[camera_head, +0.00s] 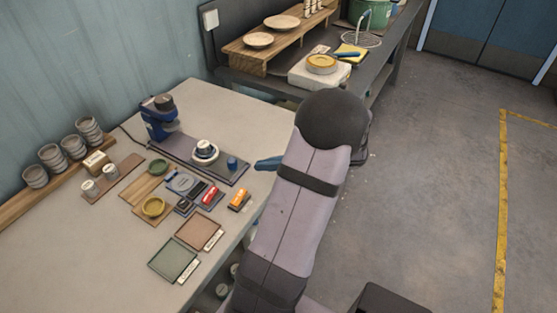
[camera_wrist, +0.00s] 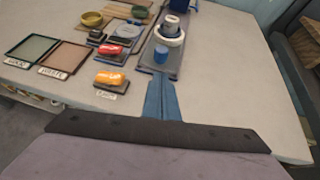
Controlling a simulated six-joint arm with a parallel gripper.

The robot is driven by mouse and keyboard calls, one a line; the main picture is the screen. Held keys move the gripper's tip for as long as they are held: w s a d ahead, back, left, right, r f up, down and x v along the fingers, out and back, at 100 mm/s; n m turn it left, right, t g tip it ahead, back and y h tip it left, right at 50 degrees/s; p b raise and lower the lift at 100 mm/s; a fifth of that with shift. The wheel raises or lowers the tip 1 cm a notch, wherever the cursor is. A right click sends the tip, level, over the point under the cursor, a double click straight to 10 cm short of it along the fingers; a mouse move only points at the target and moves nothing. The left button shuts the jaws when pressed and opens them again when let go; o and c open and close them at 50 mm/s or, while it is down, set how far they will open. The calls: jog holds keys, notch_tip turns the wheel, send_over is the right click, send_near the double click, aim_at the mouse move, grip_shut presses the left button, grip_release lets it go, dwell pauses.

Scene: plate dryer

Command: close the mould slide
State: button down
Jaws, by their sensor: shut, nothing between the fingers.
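The blue press (camera_head: 158,118) stands at the back of the pale table, its rail plate (camera_head: 225,178) running out toward my gripper. A white round mould (camera_head: 205,152) with a grey part on top sits on the rail, apart from the press head. A blue cylindrical knob (camera_head: 232,163) stands near the rail's front end. In the wrist view the mould (camera_wrist: 170,36) is behind the knob (camera_wrist: 160,54). My gripper (camera_head: 259,164) has blue fingers pressed together and empty, just right of the knob. Its fingertips (camera_wrist: 160,80) point at the rail's end without visible contact.
An orange-topped block (camera_head: 239,199), red-topped block (camera_head: 210,196), small dishes and two trays (camera_head: 174,259) lie left of the rail. Stacked cups (camera_head: 90,130) line the wall. A second bench (camera_head: 380,65) with plates stands behind. The table's right edge is near my arm.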

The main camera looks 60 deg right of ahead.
aim_at(210, 146)
jog(key=shift+w+a+f+p, duration=0.15)
jog(key=shift+w+p, duration=0.1)
jog(key=shift+w, duration=0.7)
jog(key=shift+w+a+f+p, duration=0.2)
jog(key=shift+w+p, duration=0.1)
jog(key=shift+w, duration=0.7)
jog(key=shift+w+a+f+p, duration=0.15)
jog(key=shift+w+p, duration=0.1)
jog(key=shift+w, duration=0.7)
jog(key=w+b, duration=0.1)
jog(key=w, duration=1.2)
jog(key=shift+w+b, duration=0.15)
jog(key=shift+b, duration=0.15)
jog(key=shift+w+r, duration=0.1)
jog(key=shift+r, duration=0.05)
